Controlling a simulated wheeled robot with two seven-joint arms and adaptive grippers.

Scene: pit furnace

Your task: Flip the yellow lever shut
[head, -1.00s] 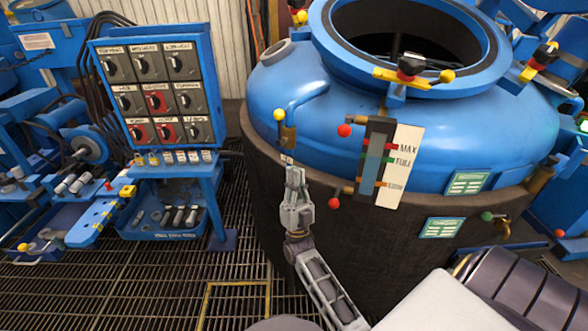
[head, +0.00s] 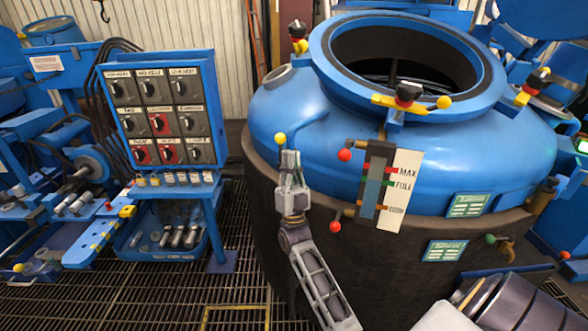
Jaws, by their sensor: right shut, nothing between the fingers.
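A yellow ball knob (head: 280,138) shows on the left side of the blue furnace vessel (head: 470,150), just above my gripper. The rest of that lever and its valve are hidden behind the gripper. My right gripper (head: 290,158) is shut and empty, its fingertips pointing up, just below and to the right of the knob. I cannot tell whether it touches the lever. Another yellow handle (head: 440,103) is on the clamp at the front of the vessel rim. My left gripper is not in view.
A level gauge (head: 385,185) with red knobs (head: 345,155) stands close to the right of the gripper. Grating floor (head: 150,285) lies open at the front left.

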